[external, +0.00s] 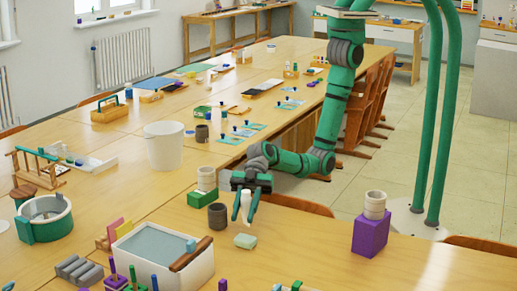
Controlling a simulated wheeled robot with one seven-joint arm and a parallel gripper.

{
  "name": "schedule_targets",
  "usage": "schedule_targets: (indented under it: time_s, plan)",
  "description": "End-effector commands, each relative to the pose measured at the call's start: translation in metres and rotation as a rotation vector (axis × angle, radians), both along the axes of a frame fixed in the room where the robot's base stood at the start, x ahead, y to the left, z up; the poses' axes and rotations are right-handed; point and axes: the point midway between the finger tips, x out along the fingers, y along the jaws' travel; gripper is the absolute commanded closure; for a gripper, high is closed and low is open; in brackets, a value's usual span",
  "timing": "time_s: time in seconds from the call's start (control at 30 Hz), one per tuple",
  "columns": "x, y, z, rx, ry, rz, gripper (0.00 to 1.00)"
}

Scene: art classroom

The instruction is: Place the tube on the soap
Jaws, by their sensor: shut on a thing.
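My gripper (247,217) points down over the near part of the table. It is shut on a small white tube (245,206), which stands roughly upright between the fingers. The soap (245,241) is a pale green block lying flat on the wooden table, just below the gripper in the picture. The tube appears held above the table and apart from the soap; the exact height cannot be told from this view.
A dark grey cup (217,216) and a green block (201,199) bearing light cups stand close left of the gripper. A white basin (148,270) is at front left. A purple block (371,232) bearing cups stands right. Bare table (310,250) lies between soap and purple block.

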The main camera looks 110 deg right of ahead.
Motion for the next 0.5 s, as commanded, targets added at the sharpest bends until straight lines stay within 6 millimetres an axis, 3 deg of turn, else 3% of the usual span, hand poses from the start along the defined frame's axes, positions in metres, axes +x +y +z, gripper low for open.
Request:
schedule_targets:
  time_s: [0.17, 0.4, 0.5]
  plan:
    - [0.004, 0.004, -0.007, 0.001, 0.001, 0.001, 0.96]
    - [0.006, 0.006, -0.037, 0.000, 0.002, 0.001, 0.96]
    - [0.006, 0.005, -0.041, 0.002, 0.001, 0.001, 0.96]
